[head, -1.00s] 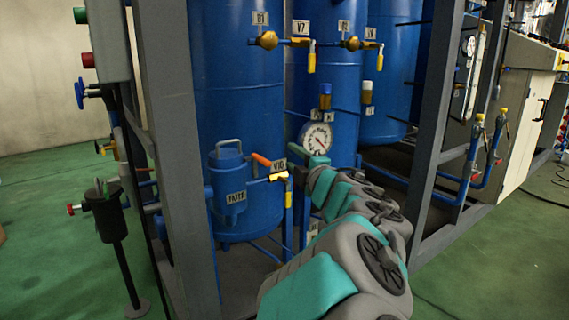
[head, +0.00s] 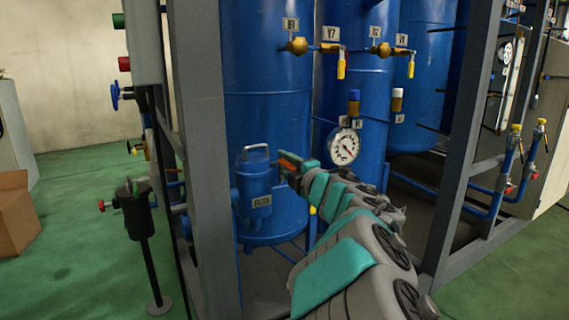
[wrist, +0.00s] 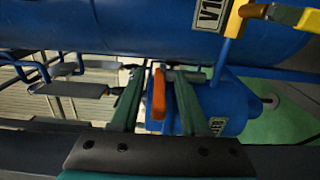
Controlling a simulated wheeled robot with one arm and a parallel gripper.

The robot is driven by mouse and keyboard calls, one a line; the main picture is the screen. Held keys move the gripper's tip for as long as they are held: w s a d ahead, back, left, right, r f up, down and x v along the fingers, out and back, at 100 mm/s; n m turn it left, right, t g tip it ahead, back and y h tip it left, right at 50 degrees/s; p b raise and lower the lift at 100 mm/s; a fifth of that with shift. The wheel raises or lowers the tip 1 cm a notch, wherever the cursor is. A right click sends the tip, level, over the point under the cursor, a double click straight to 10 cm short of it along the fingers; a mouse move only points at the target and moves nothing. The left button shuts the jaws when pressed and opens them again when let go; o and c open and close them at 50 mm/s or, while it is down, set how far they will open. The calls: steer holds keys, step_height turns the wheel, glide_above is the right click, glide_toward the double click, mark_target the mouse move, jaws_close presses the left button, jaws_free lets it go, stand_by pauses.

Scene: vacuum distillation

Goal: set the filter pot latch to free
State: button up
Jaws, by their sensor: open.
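The filter pot (head: 255,193) is a small blue vessel with a label and a grey bail handle on its lid, standing left of my gripper in the head view. It also shows in the wrist view (wrist: 212,100), lying sideways. The orange latch handle (wrist: 158,95) is beside the pot's top, between my two green fingers. In the head view my gripper (head: 287,165) reaches the pot's right side, with a bit of orange at its fingers. In the wrist view my gripper (wrist: 157,82) is open around the handle; clear contact cannot be told.
A yellow valve handle with a tag (wrist: 210,12) is close by at the top of the wrist view. Grey frame posts (head: 205,150) stand left of the pot. A pressure gauge (head: 344,147) is behind my arm. A black stand (head: 140,225) and cardboard box (head: 14,218) are at left.

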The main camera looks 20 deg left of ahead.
steer(key=shift+w+a, duration=0.25)
steer(key=shift+w, duration=0.05)
jaws_close()
steer(key=shift+f, duration=0.1)
stand_by(1.2)
